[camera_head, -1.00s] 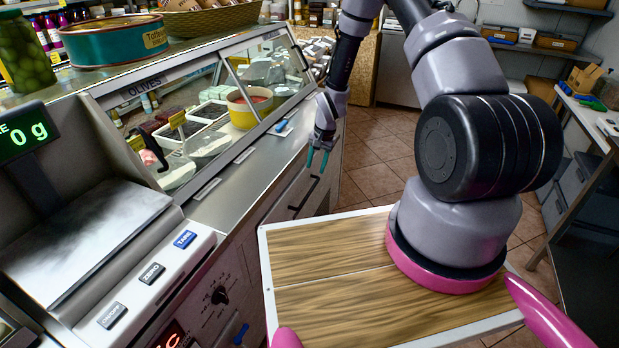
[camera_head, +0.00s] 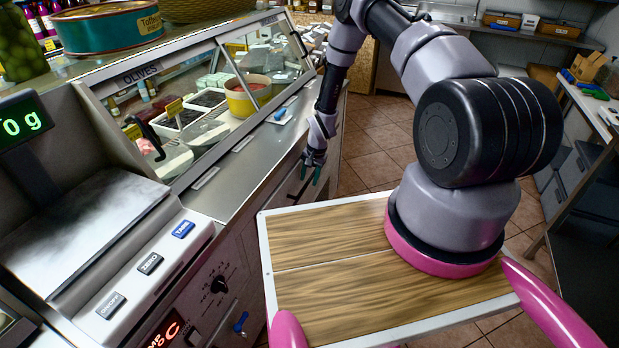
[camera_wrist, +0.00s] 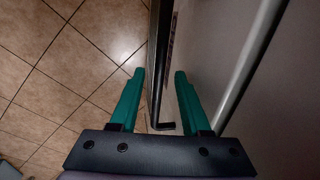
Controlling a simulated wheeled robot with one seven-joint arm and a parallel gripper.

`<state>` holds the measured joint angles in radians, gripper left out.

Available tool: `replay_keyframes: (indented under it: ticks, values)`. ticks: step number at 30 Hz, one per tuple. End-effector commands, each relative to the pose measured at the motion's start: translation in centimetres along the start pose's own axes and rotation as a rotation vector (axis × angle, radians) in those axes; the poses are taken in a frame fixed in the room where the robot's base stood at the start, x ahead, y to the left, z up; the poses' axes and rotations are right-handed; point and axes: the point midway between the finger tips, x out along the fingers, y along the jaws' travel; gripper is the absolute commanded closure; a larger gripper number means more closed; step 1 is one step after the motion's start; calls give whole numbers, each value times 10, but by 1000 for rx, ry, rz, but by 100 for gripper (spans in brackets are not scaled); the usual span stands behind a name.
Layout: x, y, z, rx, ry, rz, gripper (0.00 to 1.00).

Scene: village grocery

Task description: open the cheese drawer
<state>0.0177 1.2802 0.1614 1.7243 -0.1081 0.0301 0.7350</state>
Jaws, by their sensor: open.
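The drawer front (camera_wrist: 212,62) is a plain grey panel in the counter, on the right of the wrist view. Its handle (camera_wrist: 161,48) is a dark bar with a bent end near my palm. My gripper (camera_wrist: 159,73) is open, with one green finger on each side of the handle. Small gaps show between the bar and both fingers. In the head view my gripper (camera_head: 312,178) is at the counter front, below the glass case, and covers part of the handle. No label naming the cheese drawer is readable.
The glass-fronted counter (camera_head: 238,182) runs along the left, with a scale (camera_head: 85,215) nearer to me. A knob (camera_head: 218,285) and a blue-handled lever (camera_head: 240,322) are on the near front. Tiled floor (camera_head: 375,150) is free beyond my gripper.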

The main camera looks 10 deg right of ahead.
Motion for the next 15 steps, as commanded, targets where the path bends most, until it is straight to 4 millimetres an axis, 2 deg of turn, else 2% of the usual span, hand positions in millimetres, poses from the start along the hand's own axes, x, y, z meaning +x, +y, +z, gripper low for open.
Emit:
replay_keyframes:
  ticks: [5, 7, 9, 15]
  values:
    - [0, 0, 0, 0, 0, 0, 53]
    - [0, 0, 0, 0, 0, 0, 72]
    - [0, 0, 0, 0, 0, 0, 99]
    - [0, 0, 0, 0, 0, 0, 100]
